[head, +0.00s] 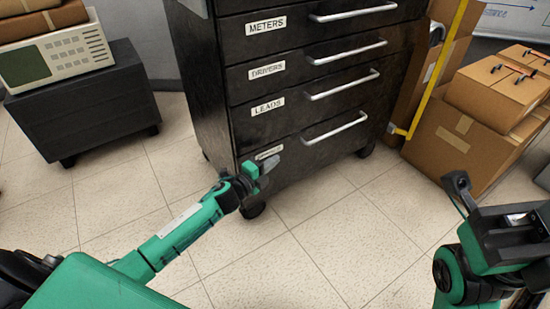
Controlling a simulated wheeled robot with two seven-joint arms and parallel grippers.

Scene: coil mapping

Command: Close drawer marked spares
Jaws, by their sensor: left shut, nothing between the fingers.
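A black drawer cabinet (215,85) stands at the centre in the head view. Its bottom drawer (308,152) has a silver bar handle (335,128) and a small label (268,153) too slanted and small to read. No drawer face I can see reads "spares". The bottom drawer's front looks nearly in line with those above; I cannot tell if it is slightly out. My left gripper (264,170) is shut and empty, at the lower left of the bottom drawer's front, just below the label. I cannot tell if it touches. Dark parts of my right arm (485,245) show at the lower right, its jaws unclear.
Above are drawers marked METERS (266,26), DRIVERS (267,70) and LEADS (268,105). A low dark cabinet (90,110) bearing an instrument (58,55) stands left. Cardboard boxes (455,140) and a yellow frame (438,70) stand right. The tiled floor (300,255) in front is clear.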

